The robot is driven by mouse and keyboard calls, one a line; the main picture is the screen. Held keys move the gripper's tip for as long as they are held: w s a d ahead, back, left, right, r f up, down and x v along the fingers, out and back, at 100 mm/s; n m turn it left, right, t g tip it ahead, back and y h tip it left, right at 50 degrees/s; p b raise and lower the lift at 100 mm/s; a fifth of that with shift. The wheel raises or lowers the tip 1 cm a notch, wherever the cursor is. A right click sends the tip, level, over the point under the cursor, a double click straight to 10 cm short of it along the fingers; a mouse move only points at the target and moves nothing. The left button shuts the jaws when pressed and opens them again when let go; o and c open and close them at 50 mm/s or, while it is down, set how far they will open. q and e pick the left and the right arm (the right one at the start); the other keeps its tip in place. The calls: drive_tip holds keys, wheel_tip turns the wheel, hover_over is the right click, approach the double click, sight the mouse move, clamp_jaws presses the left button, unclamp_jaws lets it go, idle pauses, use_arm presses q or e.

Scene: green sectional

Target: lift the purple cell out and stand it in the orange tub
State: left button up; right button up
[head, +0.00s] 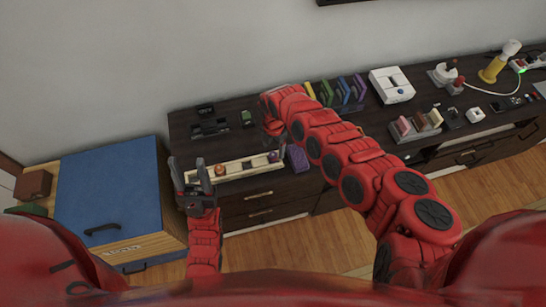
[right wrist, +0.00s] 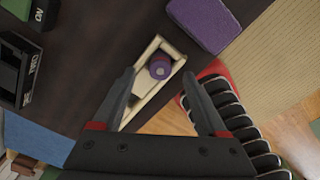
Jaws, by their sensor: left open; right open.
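A purple cell (right wrist: 160,66) stands in a long cream tray (right wrist: 142,103) in the right wrist view. In the head view the purple cell (head: 273,156) is near the right end of the cream tray (head: 246,167). My right gripper (right wrist: 159,75) is open, with its fingers on either side of the cell in the picture; contact cannot be told. In the head view my right arm partly hides that gripper. A small orange-brown round thing (head: 220,169) is at the tray's left part; I cannot tell if it is the orange tub. My left gripper (head: 187,166) is open near the tray's left end.
A purple block (head: 297,158) lies just right of the tray, also in the right wrist view (right wrist: 205,22). Coloured upright cases (head: 343,92) and a white console (head: 391,84) stand farther right. A blue-topped cabinet (head: 110,190) is at left.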

sight(273, 155)
drive_tip(key=shift+s+a+f+b, duration=0.1)
drive_tip(key=shift+f+b, duration=0.2)
drive_tip(key=shift+f, duration=1.75)
drive_tip(key=shift+c, duration=0.3)
clamp_jaws()
